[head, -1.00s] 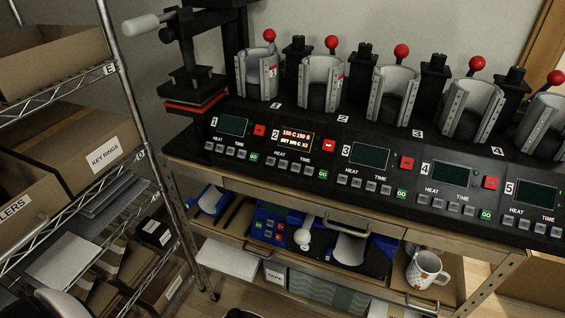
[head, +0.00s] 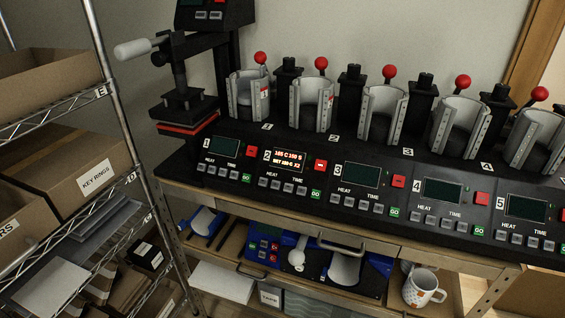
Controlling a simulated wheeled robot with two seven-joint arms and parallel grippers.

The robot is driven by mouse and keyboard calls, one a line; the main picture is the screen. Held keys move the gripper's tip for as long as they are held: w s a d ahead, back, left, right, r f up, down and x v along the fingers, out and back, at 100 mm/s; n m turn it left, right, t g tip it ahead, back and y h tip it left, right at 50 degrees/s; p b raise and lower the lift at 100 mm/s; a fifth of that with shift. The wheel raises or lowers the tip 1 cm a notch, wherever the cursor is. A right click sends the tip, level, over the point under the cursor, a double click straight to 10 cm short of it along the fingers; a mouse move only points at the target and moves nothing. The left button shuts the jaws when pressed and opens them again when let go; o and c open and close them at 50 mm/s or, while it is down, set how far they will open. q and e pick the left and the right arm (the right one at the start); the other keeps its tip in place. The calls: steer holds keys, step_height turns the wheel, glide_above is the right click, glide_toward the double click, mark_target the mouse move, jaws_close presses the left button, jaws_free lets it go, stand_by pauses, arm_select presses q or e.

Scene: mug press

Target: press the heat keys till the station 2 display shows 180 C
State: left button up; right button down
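The station 2 display (head: 288,160) is lit on the black press panel, in the head view. Its top line seems to read 165 C 150 S. The smaller line below looks like SET 180 C X2, but the digits are hard to read. The station 2 heat keys (head: 274,183) are small grey buttons under the HEAT label, left of the time keys (head: 297,190) and the green GO key (head: 316,194). A red button (head: 320,165) sits right of the display. Neither of my grippers is in view.
Displays of stations 1 (head: 224,146), 3 (head: 361,175), 4 (head: 442,190) and 5 (head: 526,207) are dark. Grey mug clamps with red-knobbed levers stand behind the panel. A wire shelf (head: 120,120) with boxes is at left. A patterned mug (head: 421,286) sits below the bench top.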

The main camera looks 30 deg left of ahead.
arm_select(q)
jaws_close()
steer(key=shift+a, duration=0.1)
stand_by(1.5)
